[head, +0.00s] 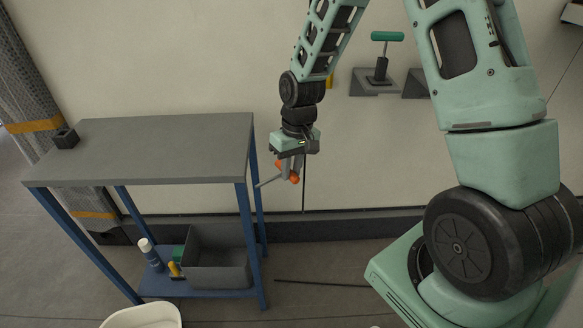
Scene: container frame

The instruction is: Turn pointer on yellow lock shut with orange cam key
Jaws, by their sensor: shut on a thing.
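My gripper (290,170) is in the middle of the head view, to the right of the table and in front of the pale wall. It is shut on the orange cam key (295,178), of which small orange parts show at the fingers. A thin grey bar (268,182) sticks out to the left from the fingers; I cannot tell whether it belongs to the key. A small yellow patch (330,80) shows on the wall just right of my arm. It may be part of the yellow lock, mostly hidden behind the arm; no pointer can be made out.
A grey wedge mount (373,88) with a green T-handle (387,36) is on the wall; another wedge (415,84) is partly behind my arm. A white tub (142,318) stands in front.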

